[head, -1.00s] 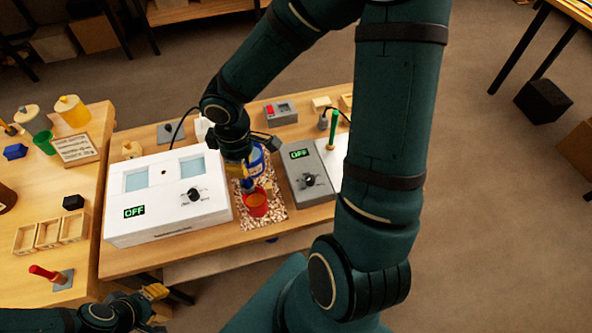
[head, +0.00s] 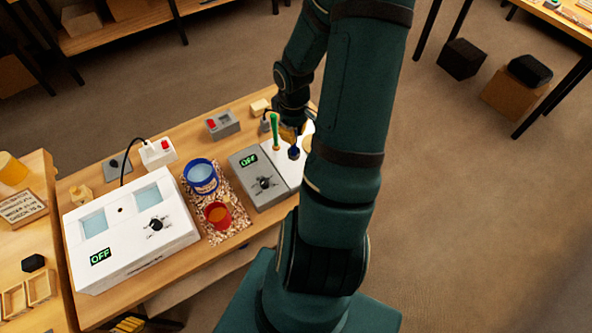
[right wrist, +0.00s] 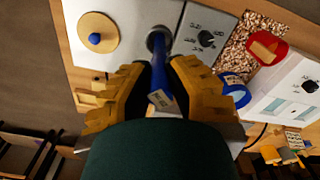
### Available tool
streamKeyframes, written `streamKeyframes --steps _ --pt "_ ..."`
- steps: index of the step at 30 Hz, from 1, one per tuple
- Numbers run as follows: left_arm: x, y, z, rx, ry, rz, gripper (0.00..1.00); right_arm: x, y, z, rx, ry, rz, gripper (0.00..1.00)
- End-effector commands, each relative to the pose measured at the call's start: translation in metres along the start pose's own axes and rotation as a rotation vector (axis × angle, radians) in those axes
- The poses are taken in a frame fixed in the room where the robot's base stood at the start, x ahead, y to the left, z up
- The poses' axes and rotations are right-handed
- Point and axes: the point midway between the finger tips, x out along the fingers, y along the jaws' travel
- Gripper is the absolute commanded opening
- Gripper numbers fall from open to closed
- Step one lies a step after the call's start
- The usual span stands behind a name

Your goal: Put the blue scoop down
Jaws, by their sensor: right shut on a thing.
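My right gripper (head: 291,132) is shut on the blue scoop (right wrist: 157,68), with its yellow fingers (right wrist: 160,92) on either side of the handle. The scoop points down over the white plate at the right end of the bench, beside the grey control box. Its dark round lower end (right wrist: 158,39) shows at the plate's edge in the right wrist view. In the head view the scoop's blue end (head: 293,153) shows below the fingers. I cannot tell if it touches the plate. Only a bit of my left gripper (head: 130,323) shows at the bottom edge.
A green-handled tool (head: 275,132) stands upright close to my right gripper. A grey box (head: 258,182) reads OFF. A tan disc with a blue knob (right wrist: 95,38) lies on the plate.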

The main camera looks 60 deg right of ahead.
Motion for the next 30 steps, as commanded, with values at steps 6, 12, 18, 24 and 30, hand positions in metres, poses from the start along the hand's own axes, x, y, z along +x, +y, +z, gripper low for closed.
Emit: streamKeyframes --steps 6,12,18,24,30 --pt "0.008 -0.003 0.001 -0.001 0.001 0.000 0.39 0.028 0.005 0.005 0.016 -0.002 -0.004 0.00" --pt "0.018 -0.007 0.003 -0.002 0.001 -0.001 0.39 0.058 0.005 0.004 0.016 0.000 -0.002 0.00" --pt "0.025 -0.009 0.003 -0.002 0.002 -0.003 0.39 0.077 0.004 0.005 0.014 -0.001 -0.003 0.00" --pt "0.034 -0.012 0.004 -0.002 0.002 -0.005 0.39 0.099 0.005 0.005 0.016 0.000 -0.001 0.00" --pt "0.033 -0.012 0.004 -0.002 0.002 -0.005 0.39 0.099 0.005 0.005 0.015 0.001 0.000 0.00"
